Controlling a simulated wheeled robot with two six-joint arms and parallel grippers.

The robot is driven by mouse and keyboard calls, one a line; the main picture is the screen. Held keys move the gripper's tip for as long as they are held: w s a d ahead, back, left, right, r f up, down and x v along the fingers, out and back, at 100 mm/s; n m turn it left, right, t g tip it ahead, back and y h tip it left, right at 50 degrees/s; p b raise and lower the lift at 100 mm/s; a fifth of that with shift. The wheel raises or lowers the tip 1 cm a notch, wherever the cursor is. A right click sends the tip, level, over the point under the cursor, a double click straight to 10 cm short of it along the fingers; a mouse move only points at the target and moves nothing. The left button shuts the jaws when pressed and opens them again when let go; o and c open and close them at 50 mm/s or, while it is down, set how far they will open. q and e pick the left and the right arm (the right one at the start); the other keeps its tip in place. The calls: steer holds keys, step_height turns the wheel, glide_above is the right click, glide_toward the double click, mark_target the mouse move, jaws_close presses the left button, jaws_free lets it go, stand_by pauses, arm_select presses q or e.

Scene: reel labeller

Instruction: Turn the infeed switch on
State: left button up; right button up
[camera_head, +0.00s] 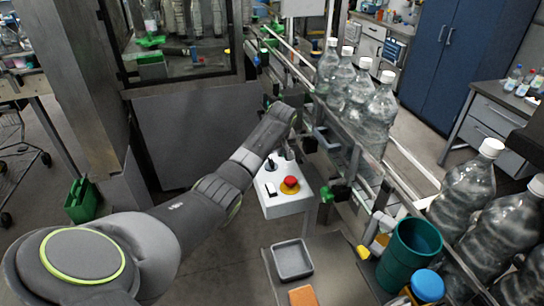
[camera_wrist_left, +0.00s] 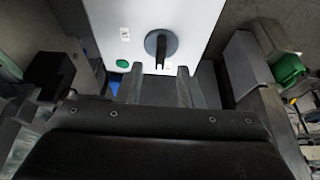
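The control box (camera_head: 286,206) is white and stands beside the conveyor in the head view. Its top carries a red push button on a yellow base (camera_head: 290,182) and a small dark switch (camera_head: 270,164). In the left wrist view, the box face (camera_wrist_left: 190,15) shows a round dark rotary switch (camera_wrist_left: 161,44) with a black handle pointing down in the picture, and a green button (camera_wrist_left: 122,63). My left gripper (camera_wrist_left: 161,85) is open, its two fingers either side of the handle's line; contact cannot be told. My right gripper is not in view.
A conveyor with rails (camera_head: 405,165) and several large clear bottles (camera_head: 372,110) runs along the right. A green bin (camera_head: 408,252), a blue-lidded jar (camera_head: 427,285) and a grey tray (camera_head: 292,260) stand in front. A machine cabinet (camera_head: 190,130) stands behind my left arm.

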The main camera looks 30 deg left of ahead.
mark_target(271, 160)
arm_select(q)
steer(key=shift+x, duration=2.1)
jaws_close()
